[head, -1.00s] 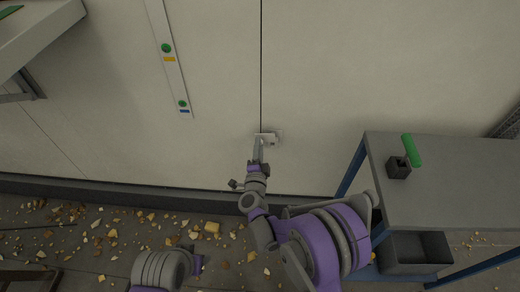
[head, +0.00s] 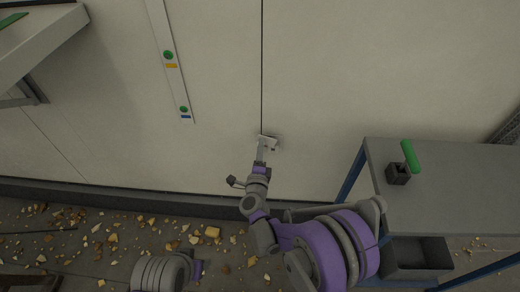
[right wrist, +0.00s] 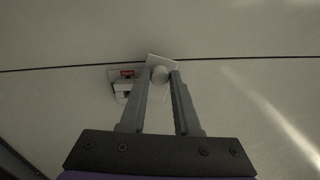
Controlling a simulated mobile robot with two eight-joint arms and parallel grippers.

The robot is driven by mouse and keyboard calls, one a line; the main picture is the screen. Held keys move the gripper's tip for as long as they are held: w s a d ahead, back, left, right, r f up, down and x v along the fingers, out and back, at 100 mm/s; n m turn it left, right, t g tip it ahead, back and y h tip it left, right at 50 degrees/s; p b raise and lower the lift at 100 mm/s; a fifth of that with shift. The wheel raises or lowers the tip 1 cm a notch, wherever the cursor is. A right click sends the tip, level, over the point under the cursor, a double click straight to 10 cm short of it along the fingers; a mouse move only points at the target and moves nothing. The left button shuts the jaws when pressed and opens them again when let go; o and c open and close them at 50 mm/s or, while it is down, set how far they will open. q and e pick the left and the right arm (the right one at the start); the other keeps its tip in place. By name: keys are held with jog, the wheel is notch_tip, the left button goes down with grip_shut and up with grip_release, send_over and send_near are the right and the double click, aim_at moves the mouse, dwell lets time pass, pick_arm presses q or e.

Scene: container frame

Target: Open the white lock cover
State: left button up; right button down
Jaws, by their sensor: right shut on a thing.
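The white lock cover (head: 269,143) is on the pale wall beside the dark vertical seam. In the right wrist view the cover (right wrist: 156,57) is a small tilted white plate with a round white knob (right wrist: 160,75). My right gripper (head: 261,150) reaches up to it. In the wrist view its two fingers (right wrist: 163,73) are closed on the knob, one on each side. A white lock part (right wrist: 122,88) with a red label shows uncovered left of the fingers. Some of the cover is hidden by the fingers. Only part of my left arm shows, without its gripper.
A grey table (head: 455,180) with a green-handled tool (head: 410,157) and a dark bin (head: 418,258) stands at right. A shelf (head: 40,38) juts out at upper left. A strip (head: 170,62) with green buttons is on the wall. Yellowish debris litters the floor.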

jog(key=c, duration=0.6)
grip_release()
jog(key=s, duration=1.1)
jog(key=shift+p, duration=0.4)
jog(key=shift+w, duration=0.1)
